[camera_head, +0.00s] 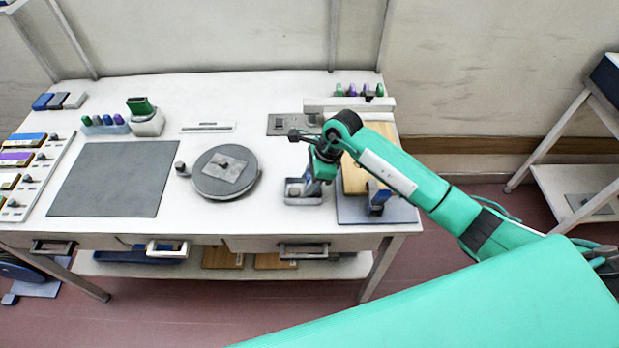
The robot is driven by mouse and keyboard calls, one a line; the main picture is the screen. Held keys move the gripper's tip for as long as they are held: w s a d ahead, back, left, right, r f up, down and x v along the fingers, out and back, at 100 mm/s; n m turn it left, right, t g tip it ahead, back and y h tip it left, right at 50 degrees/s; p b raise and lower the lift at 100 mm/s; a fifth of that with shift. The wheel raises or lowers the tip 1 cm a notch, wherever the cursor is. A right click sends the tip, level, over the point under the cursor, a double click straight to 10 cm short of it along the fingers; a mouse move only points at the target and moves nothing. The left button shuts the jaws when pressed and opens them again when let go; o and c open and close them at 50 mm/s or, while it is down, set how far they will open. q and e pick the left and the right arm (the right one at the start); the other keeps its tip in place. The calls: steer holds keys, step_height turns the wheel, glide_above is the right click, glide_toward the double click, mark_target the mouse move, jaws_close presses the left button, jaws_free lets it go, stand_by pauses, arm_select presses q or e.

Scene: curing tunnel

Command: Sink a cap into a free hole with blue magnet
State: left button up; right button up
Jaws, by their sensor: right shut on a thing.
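My right gripper (309,186) reaches down over a small grey tray (303,200) on the table, right of the round turntable. It is shut on a small grey-blue thing, mostly hidden by the fingers; I cannot tell whether it is the magnet. Caps in the tray are too small to make out. A wooden block (355,178) stands just right of the gripper, partly behind my arm; its holes cannot be made out. A blue upright piece (377,197) stands at its front on a grey plate (352,214). My left gripper is not in view.
The round grey turntable (209,184) and a dark grey mat (92,190) lie to the left. Coloured pegs stand in a rack (345,103) at the back right. A green-topped holder (146,120) stands at the back. The table's front edge has drawer handles (303,251).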

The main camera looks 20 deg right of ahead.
steer(key=shift+b, duration=0.6)
stand_by(1.1)
steer(key=shift+f+b, duration=0.4)
steer(key=shift+b, duration=0.05)
stand_by(0.4)
steer(key=shift+r, duration=0.15)
stand_by(0.5)
steer(key=shift+r+p, duration=1.1)
steer(key=shift+r, duration=1.15)
steer(key=shift+r, duration=0.15)
